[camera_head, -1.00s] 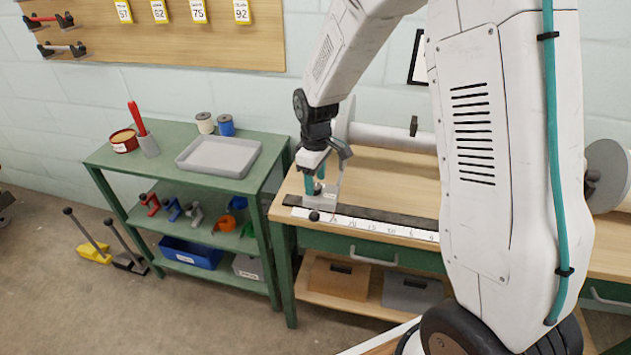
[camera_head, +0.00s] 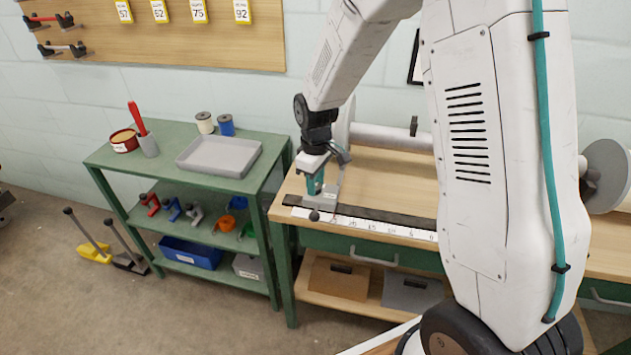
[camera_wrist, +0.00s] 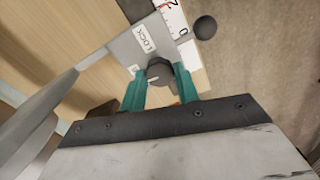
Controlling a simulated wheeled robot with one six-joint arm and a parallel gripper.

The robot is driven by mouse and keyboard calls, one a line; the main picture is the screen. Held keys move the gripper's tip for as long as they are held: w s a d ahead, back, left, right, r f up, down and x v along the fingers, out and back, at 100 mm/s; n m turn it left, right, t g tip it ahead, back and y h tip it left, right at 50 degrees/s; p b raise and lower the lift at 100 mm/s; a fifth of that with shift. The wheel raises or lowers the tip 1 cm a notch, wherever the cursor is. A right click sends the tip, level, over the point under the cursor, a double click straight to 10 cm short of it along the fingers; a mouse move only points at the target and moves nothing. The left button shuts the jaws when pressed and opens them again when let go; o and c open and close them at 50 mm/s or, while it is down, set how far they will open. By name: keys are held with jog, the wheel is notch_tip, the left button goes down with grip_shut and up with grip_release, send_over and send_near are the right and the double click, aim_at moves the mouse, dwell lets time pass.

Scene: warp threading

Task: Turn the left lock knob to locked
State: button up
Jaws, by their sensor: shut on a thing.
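The left lock knob (camera_wrist: 160,72) is a dark round knob with a light pointer mark, on a grey metal block (camera_wrist: 150,32) with a white "LOCK" label (camera_wrist: 145,39). My gripper (camera_wrist: 160,88) is shut on the knob, with a teal finger on each side of it in the wrist view. In the head view my gripper (camera_head: 315,186) is over the grey block (camera_head: 324,201) at the left end of the bench rail. The knob itself is hidden there by the fingers. A second label below "LOCK" is partly covered.
A black ball-ended handle (camera_head: 314,216) sticks out at the front of the block. A white ruler (camera_head: 375,227) and dark rail run right along the wooden bench (camera_head: 385,183). A green shelf cart with a grey tray (camera_head: 219,156) stands at left.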

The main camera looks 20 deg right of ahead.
jog(key=m, duration=0.3)
jog(key=shift+m, duration=0.4)
jog(key=m, duration=0.4)
jog(key=shift+m, duration=0.3)
jog(key=m, duration=0.4)
jog(key=shift+m, duration=2.4)
jog(key=o, duration=1)
